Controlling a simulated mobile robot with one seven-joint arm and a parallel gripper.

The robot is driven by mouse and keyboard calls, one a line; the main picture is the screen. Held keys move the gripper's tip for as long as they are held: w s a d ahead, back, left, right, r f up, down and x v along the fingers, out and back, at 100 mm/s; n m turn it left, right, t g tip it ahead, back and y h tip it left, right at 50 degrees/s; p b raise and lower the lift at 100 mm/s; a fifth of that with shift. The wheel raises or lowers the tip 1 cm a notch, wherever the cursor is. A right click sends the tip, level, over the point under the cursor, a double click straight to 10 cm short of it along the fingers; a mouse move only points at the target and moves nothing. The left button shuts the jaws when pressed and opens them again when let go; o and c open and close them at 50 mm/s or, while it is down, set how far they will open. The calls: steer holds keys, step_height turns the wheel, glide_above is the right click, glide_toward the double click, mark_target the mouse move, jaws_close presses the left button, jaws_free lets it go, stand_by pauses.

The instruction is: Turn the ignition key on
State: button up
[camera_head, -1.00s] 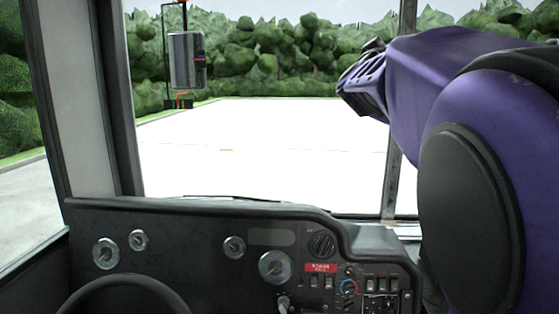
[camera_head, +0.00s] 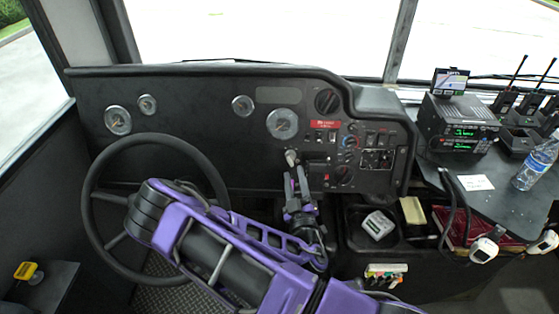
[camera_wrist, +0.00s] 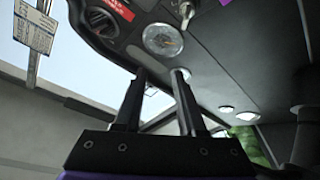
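A small silver key-like part (camera_head: 291,157) sticks out of the dark dashboard below the large round gauge (camera_head: 282,123). It looks like the ignition key, but it is too small to be sure. It also shows at the top of the wrist view (camera_wrist: 187,12). My gripper (camera_head: 297,174) is close to this part, just below it in the head view. In the wrist view my gripper (camera_wrist: 159,72) has its two fingers apart with nothing between them. The silver part lies beyond the fingertips there.
The steering wheel (camera_head: 157,209) is left of my gripper, with my arm passing in front of its right side. A switch panel with a red label (camera_head: 324,124) and a lower knob (camera_head: 343,176) is to the right. A radio (camera_head: 458,122) and a bottle (camera_head: 536,163) are farther right.

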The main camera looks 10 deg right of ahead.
steer(key=g+y, duration=0.1)
steer(key=g, duration=0.1)
glide_toward(292, 166)
steer(key=w, duration=1)
steer(key=shift+w+a, duration=0.1)
steer(key=shift+a, duration=0.3)
jaws_close()
stand_by(1.1)
